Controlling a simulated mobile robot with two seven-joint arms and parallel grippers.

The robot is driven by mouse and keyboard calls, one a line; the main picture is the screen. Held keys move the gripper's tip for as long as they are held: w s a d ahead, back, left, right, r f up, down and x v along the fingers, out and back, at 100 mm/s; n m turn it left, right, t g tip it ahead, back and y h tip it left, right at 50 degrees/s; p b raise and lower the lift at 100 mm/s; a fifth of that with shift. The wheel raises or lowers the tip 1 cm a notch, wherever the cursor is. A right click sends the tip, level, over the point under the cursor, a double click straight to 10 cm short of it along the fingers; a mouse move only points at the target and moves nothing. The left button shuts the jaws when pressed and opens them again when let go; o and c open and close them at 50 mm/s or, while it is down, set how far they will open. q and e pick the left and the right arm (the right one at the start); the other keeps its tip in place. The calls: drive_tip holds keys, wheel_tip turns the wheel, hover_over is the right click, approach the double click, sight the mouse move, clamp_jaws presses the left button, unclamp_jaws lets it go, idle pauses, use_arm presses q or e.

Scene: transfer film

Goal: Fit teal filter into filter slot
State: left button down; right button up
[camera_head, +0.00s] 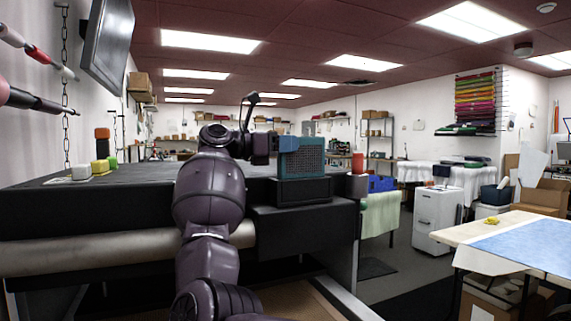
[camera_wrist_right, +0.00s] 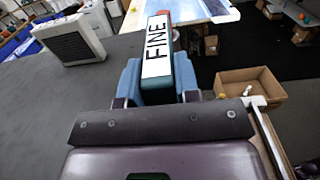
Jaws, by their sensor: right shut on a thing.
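The teal filter (camera_head: 302,158) is a flat upright block with a teal frame and a grid face. My right gripper (camera_wrist_right: 160,82), with blue fingers, is shut on it; the filter's edge with a white "FINE" label (camera_wrist_right: 157,48) points up in the right wrist view. In the head view, the filter stands directly above a dark open-topped box (camera_head: 302,191), which looks like the filter slot. Its lower edge meets the box's rim in the picture; I cannot tell whether it has entered. The slot is hidden in the wrist view. My left gripper is not in view.
A black machine (camera_head: 110,205) fills the left and middle. Red and green cylinders (camera_head: 358,187) stand right of the box. Small coloured blocks (camera_head: 100,166) sit at the left. A white cabinet (camera_head: 437,220) and a table (camera_head: 500,245) are at the right.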

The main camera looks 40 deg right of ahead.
sight(279, 162)
drive_tip(key=shift+f, duration=2.1)
drive_tip(key=shift+f, duration=0.1)
drive_tip(key=shift+f, duration=0.1)
drive_tip(key=o, duration=1)
drive_tip(key=shift+c, duration=0.2)
drive_tip(key=shift+r, duration=0.25)
drive_tip(key=b+v, duration=0.1)
drive_tip(key=v, duration=1.1)
